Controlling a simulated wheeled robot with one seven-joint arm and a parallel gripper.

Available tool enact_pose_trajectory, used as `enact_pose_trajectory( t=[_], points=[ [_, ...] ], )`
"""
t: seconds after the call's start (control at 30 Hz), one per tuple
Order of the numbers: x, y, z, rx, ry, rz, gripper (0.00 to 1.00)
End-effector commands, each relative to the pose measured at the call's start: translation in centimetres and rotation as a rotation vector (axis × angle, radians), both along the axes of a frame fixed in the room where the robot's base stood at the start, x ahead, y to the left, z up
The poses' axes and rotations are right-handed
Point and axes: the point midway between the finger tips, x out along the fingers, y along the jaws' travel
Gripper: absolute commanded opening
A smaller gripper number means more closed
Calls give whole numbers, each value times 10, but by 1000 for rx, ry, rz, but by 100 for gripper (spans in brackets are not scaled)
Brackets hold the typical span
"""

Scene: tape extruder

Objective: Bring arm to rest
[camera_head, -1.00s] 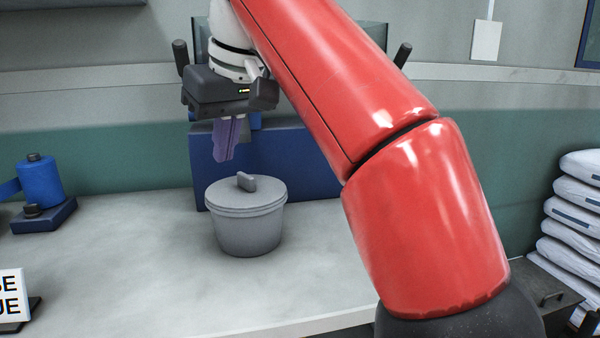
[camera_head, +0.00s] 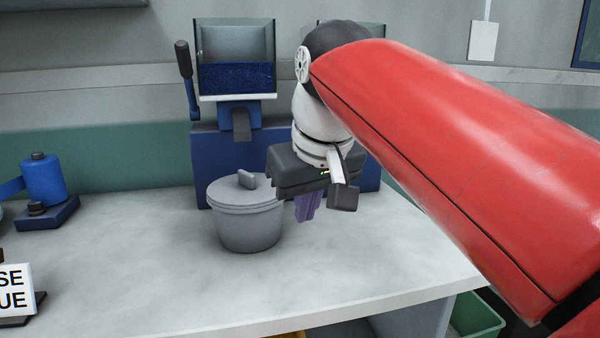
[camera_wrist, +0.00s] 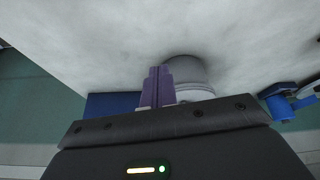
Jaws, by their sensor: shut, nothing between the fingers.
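My gripper (camera_head: 307,207) has purple fingers, which are shut with nothing between them. In the head view it hangs above the table, just right of the grey lidded pot. The fingers also show in the wrist view (camera_wrist: 158,88), pressed together over the white tabletop. My red arm reaches in from the right side of the head view.
A grey lidded pot (camera_head: 247,225) stands on the white table (camera_head: 160,290). Behind it is a blue machine (camera_head: 237,80) with a dark lever. A blue spool device (camera_head: 42,182) and a sign (camera_head: 12,290) are at left. A green bin (camera_head: 475,315) sits below, right.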

Motion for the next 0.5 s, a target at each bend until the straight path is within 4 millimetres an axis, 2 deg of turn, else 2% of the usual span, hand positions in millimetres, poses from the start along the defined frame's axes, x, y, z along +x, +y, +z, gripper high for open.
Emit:
enact_pose_trajectory(
  t=[0.03,0.1,0.17,0.3,0.4,0.5],
  points=[
    [-11,-20,-18,0,-5,-50,0],
    [-23,-44,-44,4,-13,-112,0],
    [-35,-63,-69,9,-19,-163,0],
    [-68,-104,-131,28,-32,-281,0],
    [-91,-124,-172,43,-40,-349,0],
    [-108,-137,-204,55,-44,-397,0]
  ],
)
